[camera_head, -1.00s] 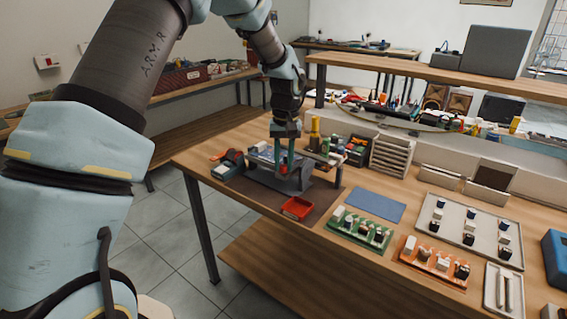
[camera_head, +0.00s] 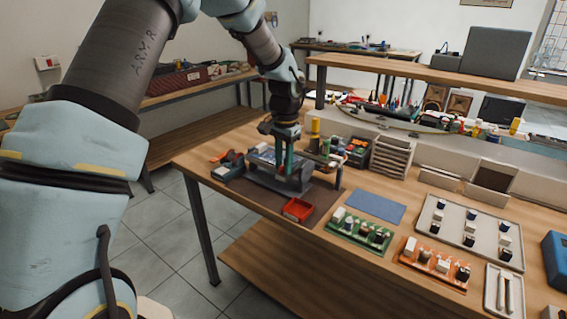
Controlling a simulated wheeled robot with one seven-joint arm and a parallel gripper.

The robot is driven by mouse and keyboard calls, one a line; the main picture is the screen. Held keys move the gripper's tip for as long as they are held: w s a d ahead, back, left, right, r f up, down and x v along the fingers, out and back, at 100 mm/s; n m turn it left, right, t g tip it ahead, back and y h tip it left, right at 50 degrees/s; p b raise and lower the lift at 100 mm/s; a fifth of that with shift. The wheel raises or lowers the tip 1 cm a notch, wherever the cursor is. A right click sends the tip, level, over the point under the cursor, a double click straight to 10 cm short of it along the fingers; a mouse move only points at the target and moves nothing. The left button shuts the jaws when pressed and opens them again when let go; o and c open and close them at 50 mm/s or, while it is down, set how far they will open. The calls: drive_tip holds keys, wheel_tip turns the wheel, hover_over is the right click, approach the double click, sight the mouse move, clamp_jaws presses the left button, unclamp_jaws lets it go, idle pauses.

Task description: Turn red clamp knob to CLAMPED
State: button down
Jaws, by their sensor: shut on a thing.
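The grey clamp fixture (camera_head: 297,188) stands on a dark brown mat (camera_head: 250,190) near the left end of the wooden bench. My gripper (camera_head: 283,168) points down at the front of the fixture, its two teal fingers close together. It is shut on the red clamp knob. The knob is mostly hidden by the fingers, and I cannot read its position or any label at this size.
A red tray (camera_head: 298,210) lies in front of the fixture. A blue mat (camera_head: 376,205), a green board (camera_head: 358,232) and an orange board (camera_head: 434,264) with small blocks lie to the right. Stacked grey trays (camera_head: 391,157) stand behind. Small boxes (camera_head: 229,170) sit left.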

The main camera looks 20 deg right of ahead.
drive_tip(key=shift+m, duration=0.5)
drive_tip(key=c, duration=0.6)
unclamp_jaws()
drive_tip(key=shift+c, duration=0.2)
wheel_tip(320, 180, up, 11)
drive_tip(key=b, duration=0.2)
drive_tip(key=shift+s, duration=0.2)
drive_tip(key=shift+f, duration=0.1)
drive_tip(key=a+f+n, duration=0.3)
drive_tip(key=a+n, duration=0.4)
drive_tip(key=a, duration=1.5)
drive_tip(key=s+a+f+n, duration=0.2)
drive_tip(key=s+a+n, duration=0.1)
drive_tip(key=s+a, duration=0.2)
drive_tip(key=s+a+f+n+t, duration=0.1)
drive_tip(key=s+a+n, duration=0.2)
drive_tip(key=a, duration=0.6)
drive_tip(key=shift+s+a+f, duration=0.35)
drive_tip(key=shift+s+a, duration=0.05)
drive_tip(key=shift+s, duration=0.65)
